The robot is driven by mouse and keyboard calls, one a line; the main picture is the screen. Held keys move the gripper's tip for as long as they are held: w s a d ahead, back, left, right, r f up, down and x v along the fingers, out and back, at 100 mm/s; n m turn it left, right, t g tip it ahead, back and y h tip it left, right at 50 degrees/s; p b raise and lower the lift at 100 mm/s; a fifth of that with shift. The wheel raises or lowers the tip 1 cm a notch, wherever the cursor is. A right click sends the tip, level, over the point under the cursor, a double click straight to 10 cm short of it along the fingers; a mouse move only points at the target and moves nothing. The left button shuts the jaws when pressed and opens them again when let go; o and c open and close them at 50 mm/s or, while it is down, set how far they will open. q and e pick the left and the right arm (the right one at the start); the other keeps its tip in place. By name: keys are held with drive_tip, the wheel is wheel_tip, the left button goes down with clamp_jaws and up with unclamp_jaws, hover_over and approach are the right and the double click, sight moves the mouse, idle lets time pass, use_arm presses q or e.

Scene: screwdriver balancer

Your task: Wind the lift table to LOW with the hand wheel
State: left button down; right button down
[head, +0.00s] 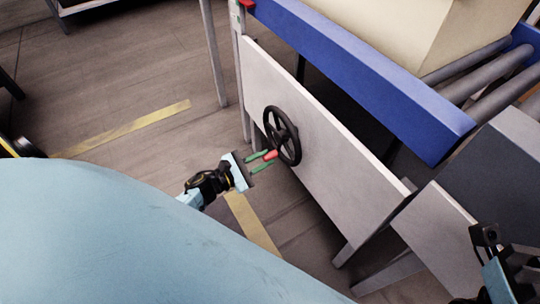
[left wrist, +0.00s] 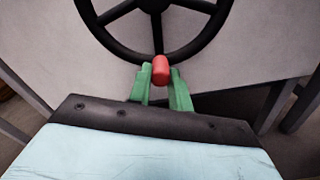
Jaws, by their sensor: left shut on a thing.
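The black hand wheel (head: 282,136) is mounted on the light grey side panel of the lift table (head: 320,145). Its red handle (head: 270,155) sticks out from the lower left of the rim. My left gripper (head: 264,160) has its green fingers around the red handle, shut on it. In the left wrist view the wheel's lower rim (left wrist: 155,58) and the red handle (left wrist: 160,71) show, with the handle between the green fingertips (left wrist: 162,84). My right gripper (head: 505,255) is partly in view at the lower right; its fingertips are unclear. No LOW mark is readable.
A blue rail (head: 365,75) runs along the table top, with a large beige box (head: 400,30) and grey rollers (head: 480,70) behind it. A red part (head: 246,4) sits at the rail's far end. Yellow floor tape (head: 135,128) crosses the open floor at left.

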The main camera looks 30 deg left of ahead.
use_arm(q)
drive_tip(key=shift+w+a+r+m, duration=0.25)
drive_tip(key=shift+a+m, duration=0.3)
drive_tip(key=shift+m, duration=0.3)
drive_tip(key=shift+w+a+r+m, duration=0.25)
drive_tip(key=shift+a+m, duration=0.25)
drive_tip(key=shift+m, duration=0.4)
drive_tip(key=shift+w+a+r+m, duration=0.25)
drive_tip(key=shift+a+m, duration=0.3)
drive_tip(key=shift+m, duration=0.3)
drive_tip(key=shift+w, duration=0.1)
drive_tip(key=c, duration=1.3)
unclamp_jaws()
drive_tip(key=v, duration=1.3)
drive_tip(key=shift+s+a, duration=0.15)
drive_tip(key=shift+s, duration=0.05)
